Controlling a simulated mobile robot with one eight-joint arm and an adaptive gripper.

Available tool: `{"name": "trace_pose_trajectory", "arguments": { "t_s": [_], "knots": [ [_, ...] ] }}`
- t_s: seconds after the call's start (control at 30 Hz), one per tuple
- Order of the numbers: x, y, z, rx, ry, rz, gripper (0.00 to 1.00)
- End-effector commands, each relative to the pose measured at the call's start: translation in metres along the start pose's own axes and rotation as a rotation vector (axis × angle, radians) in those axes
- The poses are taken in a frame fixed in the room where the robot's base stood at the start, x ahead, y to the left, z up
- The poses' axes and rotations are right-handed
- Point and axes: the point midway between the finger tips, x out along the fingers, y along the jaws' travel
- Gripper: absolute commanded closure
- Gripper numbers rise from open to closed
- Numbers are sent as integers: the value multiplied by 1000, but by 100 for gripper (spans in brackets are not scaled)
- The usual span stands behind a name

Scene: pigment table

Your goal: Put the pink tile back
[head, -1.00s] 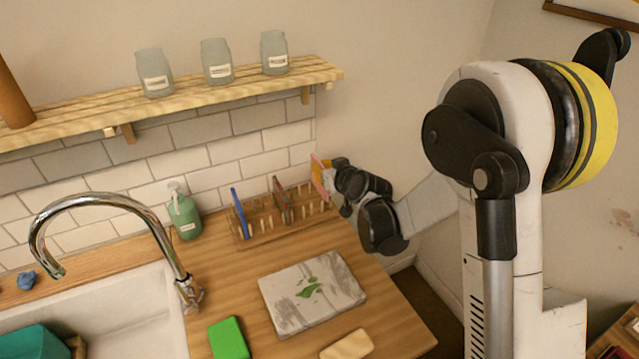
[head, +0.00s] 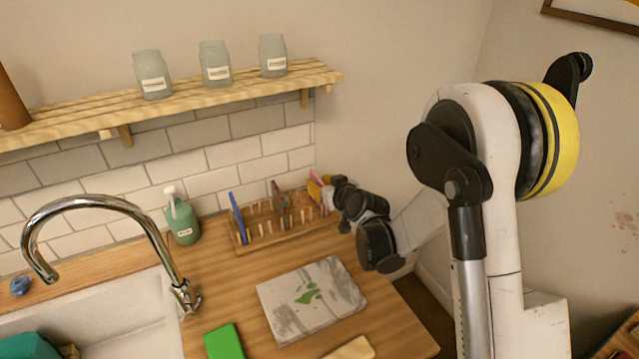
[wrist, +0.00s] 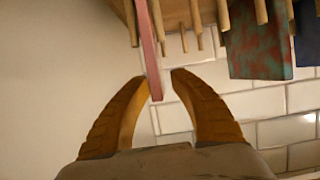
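The pink tile (wrist: 150,50) shows edge-on in the wrist view, among the pegs of the wooden rack (wrist: 180,12). Its free end reaches between the fingertips of my gripper (wrist: 160,80). The fingers are spread, with a clear gap on the tile's right; the tile is close to the left fingertip, and I cannot tell if they touch. In the head view the pink tile (head: 315,176) is at the right end of the rack (head: 262,245), partly hidden by my gripper (head: 320,192).
A blue tile (head: 238,218) and a mottled red-green tile (head: 278,197) stand in the rack. A green soap bottle (head: 182,220) is left of it. A stone slab (head: 310,300), green block (head: 224,342) and pale block (head: 350,349) lie in front. A shelf (head: 180,105) hangs above.

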Motion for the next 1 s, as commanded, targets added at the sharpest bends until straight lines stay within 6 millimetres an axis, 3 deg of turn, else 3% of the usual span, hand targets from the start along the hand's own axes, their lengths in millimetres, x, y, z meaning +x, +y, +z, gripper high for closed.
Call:
{"name": "trace_pose_trajectory", "arguments": {
  "t_s": [0.17,0.5,0.7,1.0],
  "knots": [
    [-6,0,-4,0,0,0,73],
    [-79,1,-5,1,0,2,73],
    [-111,1,-4,0,-1,1,73],
    [-126,0,-5,3,-9,0,73]
  ]
}}
